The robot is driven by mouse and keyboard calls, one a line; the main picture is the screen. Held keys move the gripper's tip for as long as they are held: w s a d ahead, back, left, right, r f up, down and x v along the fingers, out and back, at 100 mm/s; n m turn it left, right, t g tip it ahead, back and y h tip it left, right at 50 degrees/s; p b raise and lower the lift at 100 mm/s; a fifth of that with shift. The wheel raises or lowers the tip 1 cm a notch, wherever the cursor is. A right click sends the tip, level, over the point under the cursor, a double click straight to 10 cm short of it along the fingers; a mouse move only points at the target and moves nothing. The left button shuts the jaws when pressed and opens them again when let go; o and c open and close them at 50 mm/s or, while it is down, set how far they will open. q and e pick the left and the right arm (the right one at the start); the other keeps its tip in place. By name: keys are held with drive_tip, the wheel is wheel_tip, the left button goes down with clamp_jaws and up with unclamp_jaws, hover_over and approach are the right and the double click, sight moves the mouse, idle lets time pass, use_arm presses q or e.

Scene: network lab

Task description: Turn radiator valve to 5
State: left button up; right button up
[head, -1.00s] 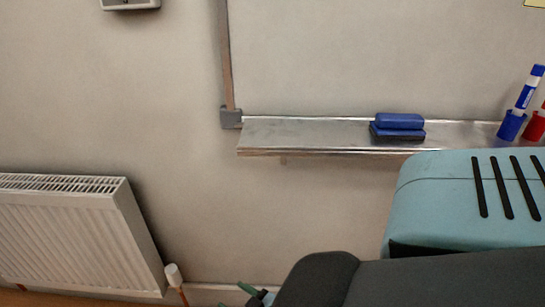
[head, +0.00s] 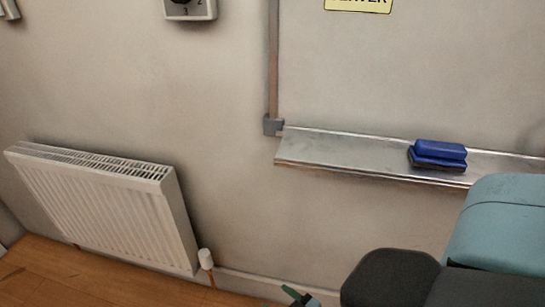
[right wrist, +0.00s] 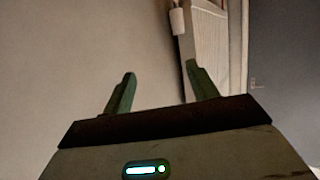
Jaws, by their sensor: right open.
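The white radiator (head: 110,205) stands against the wall at the lower left of the head view. Its white valve (head: 205,258) sits at the radiator's lower right corner, on a copper-coloured pipe; the numbers on it are too small to read. My right gripper (head: 290,299) shows only in part at the bottom edge of the head view, right of the valve and apart from it. In the right wrist view its two green fingers (right wrist: 160,88) are spread and empty. The valve (right wrist: 177,20) and radiator (right wrist: 209,45) show beyond the fingers there. My left gripper is out of view.
A metal whiteboard tray (head: 340,153) with a blue eraser (head: 438,155) juts from the wall above right. A dial box (head: 190,8) is on the wall at the top. Wooden floor (head: 60,275) is clear before the radiator.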

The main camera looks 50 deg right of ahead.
drive_tip(key=m+t+h+b, duration=0.3)
drive_tip(key=m+h+b, duration=0.15)
drive_tip(key=b, duration=1.25)
approach(206, 260)
drive_tip(key=w, duration=0.2)
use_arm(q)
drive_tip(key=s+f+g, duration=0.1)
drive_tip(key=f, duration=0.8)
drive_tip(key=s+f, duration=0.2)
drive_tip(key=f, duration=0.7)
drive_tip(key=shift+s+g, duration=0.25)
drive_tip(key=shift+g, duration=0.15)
use_arm(e)
drive_tip(key=shift+s+d+r+n+h, duration=0.1)
drive_tip(key=shift+d+r+n+h, duration=0.05)
drive_tip(key=shift+n+h, duration=0.2)
drive_tip(key=b+x, duration=0.3)
drive_tip(key=x, duration=0.3)
drive_tip(key=shift+w+d+f, duration=0.1)
drive_tip(key=shift+w+f, duration=0.15)
drive_tip(key=shift+w, duration=0.05)
drive_tip(key=shift+w+d+r, duration=0.1)
drive_tip(key=shift+w+d, duration=0.1)
drive_tip(key=shift+w, duration=0.35)
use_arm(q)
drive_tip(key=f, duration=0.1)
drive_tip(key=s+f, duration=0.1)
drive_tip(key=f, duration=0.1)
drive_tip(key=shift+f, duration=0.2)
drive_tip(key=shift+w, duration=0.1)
